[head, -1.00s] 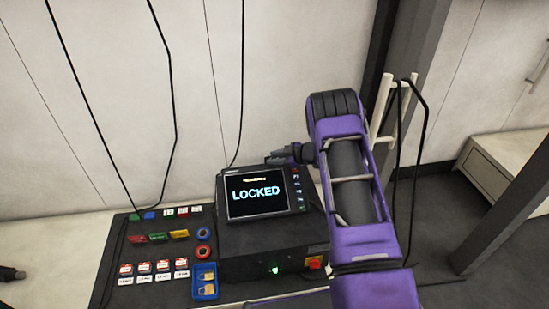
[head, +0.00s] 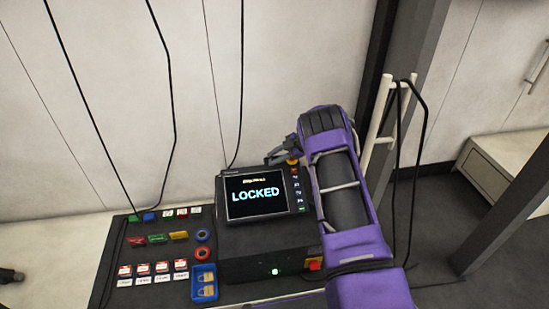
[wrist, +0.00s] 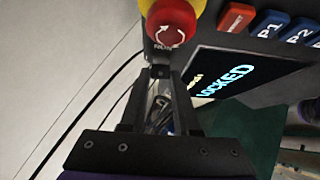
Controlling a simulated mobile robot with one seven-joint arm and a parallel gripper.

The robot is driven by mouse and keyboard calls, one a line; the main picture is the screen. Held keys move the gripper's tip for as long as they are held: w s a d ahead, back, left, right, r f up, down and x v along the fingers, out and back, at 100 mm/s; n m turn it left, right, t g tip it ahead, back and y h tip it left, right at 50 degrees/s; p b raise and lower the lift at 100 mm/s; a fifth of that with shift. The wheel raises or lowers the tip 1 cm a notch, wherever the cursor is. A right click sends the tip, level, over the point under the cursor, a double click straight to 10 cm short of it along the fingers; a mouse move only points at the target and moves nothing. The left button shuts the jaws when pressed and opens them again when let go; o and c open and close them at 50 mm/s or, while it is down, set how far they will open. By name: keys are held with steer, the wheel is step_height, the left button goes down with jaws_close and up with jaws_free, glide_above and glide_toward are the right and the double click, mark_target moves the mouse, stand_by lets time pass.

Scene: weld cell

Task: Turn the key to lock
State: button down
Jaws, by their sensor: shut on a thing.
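The pendant (head: 222,178) stands on a black control box, and its screen (head: 257,196) reads LOCKED. The screen also shows in the wrist view (wrist: 225,80). My gripper (head: 268,158) is at the pendant's top edge. In the wrist view, my gripper (wrist: 162,72) is shut, its fingertips just below the red stop button (wrist: 171,22) on its yellow base. The key is between the fingertips and almost wholly hidden by them, so its angle cannot be told.
A red button (wrist: 237,17) and several blue buttons (wrist: 268,23) line the pendant beside the screen. On the bench left of the box are tags, locks and a blue tray (head: 195,287). Black cables hang along the wall. A white rack (head: 380,125) stands at right.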

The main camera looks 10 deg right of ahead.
stand_by(0.3)
steer(key=c, duration=0.6)
jaws_free()
steer(key=shift+c, duration=0.2)
steer(key=p+v, duration=0.1)
steer(key=v, duration=1.1)
steer(key=shift+p, duration=0.4)
steer(key=shift+a+f, duration=0.1)
steer(key=b+x, duration=0.2)
steer(key=x, duration=1)
